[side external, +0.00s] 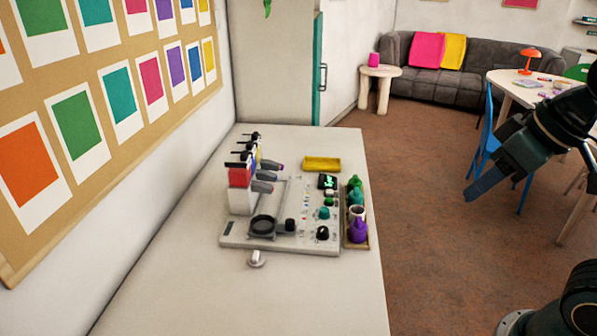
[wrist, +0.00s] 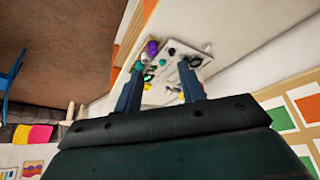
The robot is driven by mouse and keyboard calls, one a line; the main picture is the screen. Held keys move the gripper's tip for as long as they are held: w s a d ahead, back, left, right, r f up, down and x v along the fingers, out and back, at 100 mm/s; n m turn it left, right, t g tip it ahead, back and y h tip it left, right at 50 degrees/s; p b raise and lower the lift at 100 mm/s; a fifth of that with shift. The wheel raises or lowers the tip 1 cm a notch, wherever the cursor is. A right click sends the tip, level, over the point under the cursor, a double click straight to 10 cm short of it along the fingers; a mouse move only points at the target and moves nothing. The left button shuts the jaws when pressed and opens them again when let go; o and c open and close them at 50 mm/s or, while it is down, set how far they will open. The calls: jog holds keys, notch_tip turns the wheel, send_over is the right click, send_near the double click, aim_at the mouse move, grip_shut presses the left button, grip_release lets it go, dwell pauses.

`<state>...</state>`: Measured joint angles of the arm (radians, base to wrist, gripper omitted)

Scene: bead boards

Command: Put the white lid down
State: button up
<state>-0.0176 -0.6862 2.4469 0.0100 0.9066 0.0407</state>
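A white upright block (side external: 242,202) stands at the left front of the pale bead board (side external: 310,242), with red, blue and yellow ones behind it. I take it to carry the white lid, but its edges are too small to tell the lid's exact position. The board also shows in the wrist view (wrist: 176,72), far off beyond the fingers. My gripper (side external: 478,190) is in the air to the right of the table, well apart from the board. In the wrist view my gripper (wrist: 160,88) has its two blue fingers apart, with nothing held between them.
A small pale knob-like piece (side external: 256,259) lies in front. The table's front (side external: 300,305) is clear.

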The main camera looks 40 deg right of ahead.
jog(key=w+a+m+g, duration=0.1)
jog(key=w+a+m, duration=0.15)
jog(key=w, duration=0.85)
jog(key=w+a+m+g, duration=0.15)
jog(key=w+a, duration=0.25)
jog(key=w, duration=0.6)
jog(key=w+a+f+m+g+h, duration=0.1)
jog(key=w+a+f+m, duration=0.3)
jog(key=w+a+f, duration=1)
notch_tip(320, 180, down, 4)
jog(key=shift+w+a+r+m+g, duration=0.2)
jog(key=shift+w+r+m+g, duration=0.1)
jog(key=shift+w+g, duration=0.15)
jog(key=shift+f, duration=0.15)
send_over(255, 257)
jog(key=shift+f, duration=4.2)
